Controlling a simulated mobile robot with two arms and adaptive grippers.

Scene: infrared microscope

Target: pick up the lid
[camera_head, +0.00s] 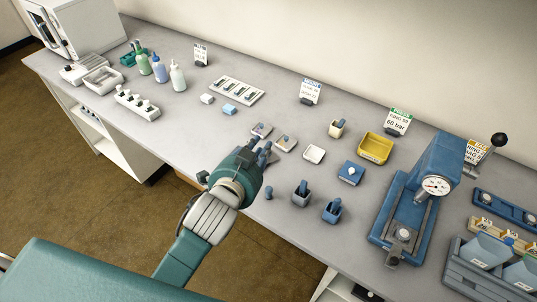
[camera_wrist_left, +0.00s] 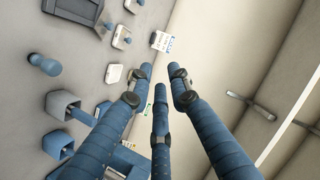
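My left gripper (camera_head: 264,150) hangs over the front-middle of the bench, with its three fingers spread and nothing between them in the left wrist view (camera_wrist_left: 161,78). Just beyond it lie two small pale square pieces with upright blue knobs, one (camera_head: 261,130) partly close behind the fingers and one (camera_head: 286,143) to its right. One knobbed piece also shows in the left wrist view (camera_wrist_left: 119,42). I cannot tell for sure which piece is the lid. A blue square block with a white round top (camera_head: 350,172) sits farther right. My right gripper is out of view.
A white square dish (camera_head: 314,153), a blue knob-shaped tool (camera_head: 268,193) and two grey-blue mortars (camera_head: 300,193) (camera_head: 332,211) stand near the gripper. A yellow tray (camera_head: 376,147) and a blue press with gauge (camera_head: 420,190) are to the right. Bottles (camera_head: 160,69) stand back left.

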